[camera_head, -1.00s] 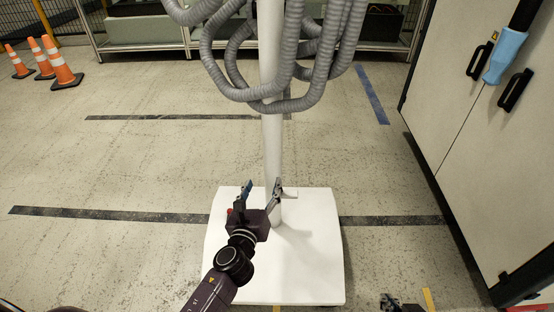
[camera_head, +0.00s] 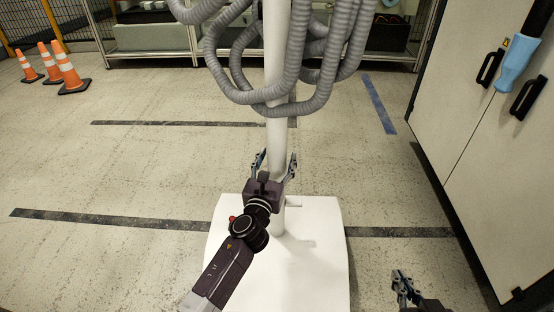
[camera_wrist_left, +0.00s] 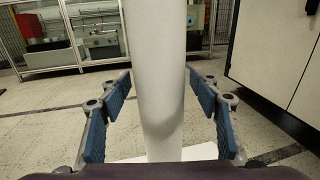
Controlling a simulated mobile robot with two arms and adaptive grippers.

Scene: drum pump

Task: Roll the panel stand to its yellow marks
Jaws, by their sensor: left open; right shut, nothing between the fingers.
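The panel stand has a white pole (camera_head: 276,90) rising from a white base plate (camera_head: 310,260) on the floor; its upper part is out of view. My left gripper (camera_head: 275,164) is open at the pole. In the left wrist view the pole (camera_wrist_left: 158,75) stands upright between the two blue-padded fingers, with a visible gap on both sides. My right gripper (camera_head: 402,284) is shut and empty, low at the right of the base plate. No yellow floor marks show in the views now.
Grey hoses (camera_head: 330,60) hang in loops around the pole. A white cabinet (camera_head: 455,110) with black handles stands at the right. Orange cones (camera_head: 67,72) stand at the far left, shelves (camera_head: 150,38) at the back. Floor left of the stand is clear.

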